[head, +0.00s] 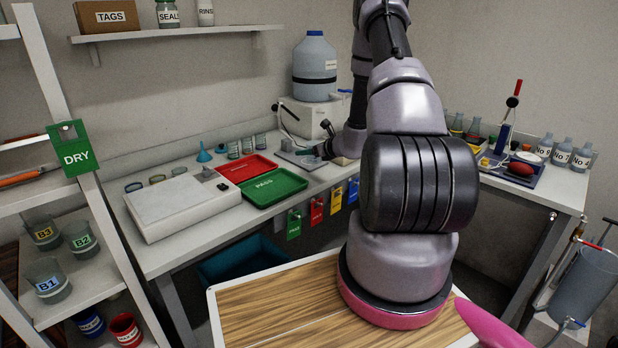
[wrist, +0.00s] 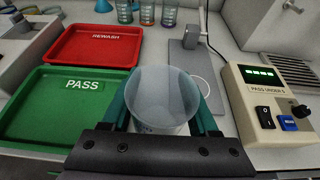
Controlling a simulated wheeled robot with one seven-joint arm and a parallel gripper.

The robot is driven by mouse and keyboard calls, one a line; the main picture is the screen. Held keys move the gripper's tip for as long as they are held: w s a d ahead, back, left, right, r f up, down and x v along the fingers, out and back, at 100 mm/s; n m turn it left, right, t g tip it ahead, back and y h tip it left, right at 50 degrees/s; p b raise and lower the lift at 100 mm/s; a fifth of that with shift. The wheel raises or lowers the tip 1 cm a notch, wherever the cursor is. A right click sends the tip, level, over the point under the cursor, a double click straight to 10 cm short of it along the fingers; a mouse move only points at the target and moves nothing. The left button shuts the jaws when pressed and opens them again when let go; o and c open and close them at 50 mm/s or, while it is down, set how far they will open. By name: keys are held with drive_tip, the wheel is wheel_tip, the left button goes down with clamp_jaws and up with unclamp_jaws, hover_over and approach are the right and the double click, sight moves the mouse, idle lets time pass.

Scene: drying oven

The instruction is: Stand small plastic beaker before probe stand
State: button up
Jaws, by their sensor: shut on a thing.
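The small plastic beaker (wrist: 164,98), translucent white and seen from above, is between the two teal fingers of my gripper (wrist: 165,112) in the wrist view. My gripper is shut on it. The beaker's lower part is hidden by the gripper body. Just beyond it is the probe stand (wrist: 189,58), a grey plate with a pale ring mark and a short post at its far end. In the head view my gripper (head: 316,152) is at the bench near the probe stand (head: 294,158), and my arm hides much there. I cannot tell whether the beaker touches the bench.
The green PASS tray (wrist: 78,108) and red REWASH tray (wrist: 95,58) lie left of the beaker. A cream meter box (wrist: 262,105) with a green display and buttons stands to the right. Several glass beakers (wrist: 144,12) stand behind. Coloured tags (head: 316,211) hang from the bench's front edge.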

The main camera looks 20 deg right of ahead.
sight(308, 176)
drive_tip(key=shift+f, duration=3.6)
drive_tip(key=shift+f, duration=0.15)
drive_tip(key=o, duration=1.4)
